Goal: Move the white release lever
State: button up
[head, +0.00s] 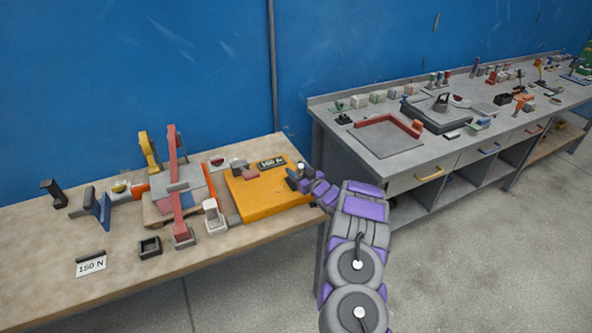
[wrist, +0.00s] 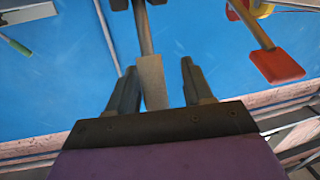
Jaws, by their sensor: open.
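In the wrist view my gripper (wrist: 158,66) is open. A pale grey bar (wrist: 152,85) shows between its fingers, joined to a darker shaft above. I cannot tell whether this bar is the lever or how far off it is. No grip on it shows.
A red clamp arm (head: 174,165) and a yellow curved piece (head: 147,150) rise behind the white piece. A black open box (head: 150,247) and a "150 N" card (head: 91,264) lie in front. A second grey bench (head: 400,155) stands right.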

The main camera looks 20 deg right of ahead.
jog(key=shift+w+a+r, duration=0.1)
jog(key=shift+w+a, duration=0.25)
jog(key=shift+w, duration=0.25)
jog(key=shift+w+d, duration=0.15)
jog(key=shift+d, duration=0.8)
jog(key=shift+a, duration=0.7)
jog(key=c, duration=0.5)
jog(key=shift+d, duration=0.25)
grip_shut()
